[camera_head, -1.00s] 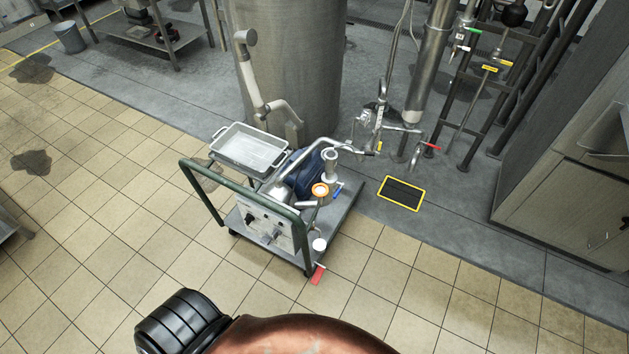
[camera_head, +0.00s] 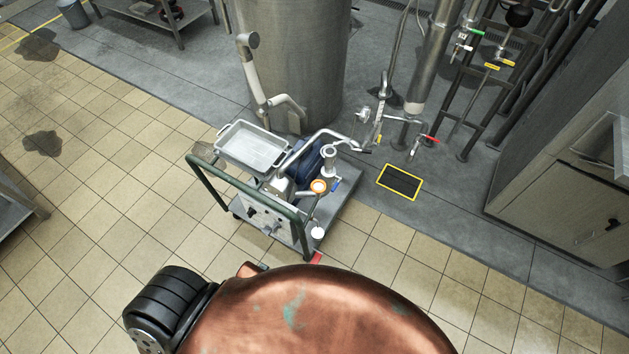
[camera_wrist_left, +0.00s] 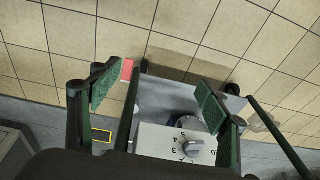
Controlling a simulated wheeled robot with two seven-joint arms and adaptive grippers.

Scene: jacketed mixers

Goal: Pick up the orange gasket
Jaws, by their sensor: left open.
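The orange gasket (camera_head: 318,186) is a small ring on top of an upright pipe fitting on the wheeled pump cart (camera_head: 340,212). My left gripper (camera_wrist_left: 158,95) shows in the left wrist view, open and empty, with its green-padded fingers wide apart. Between and beyond the fingers are the cart's control box (camera_wrist_left: 172,143) with a numbered dial and the tiled floor. The gasket cannot be made out in the left wrist view. Neither gripper shows in the head view.
The cart carries a metal tray (camera_head: 252,148), a blue motor and a green handle frame (camera_head: 207,187). A large steel tank (camera_head: 292,60) stands behind. A yellow-edged floor grate (camera_head: 400,182) and a cabinet (camera_head: 560,190) are to the right.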

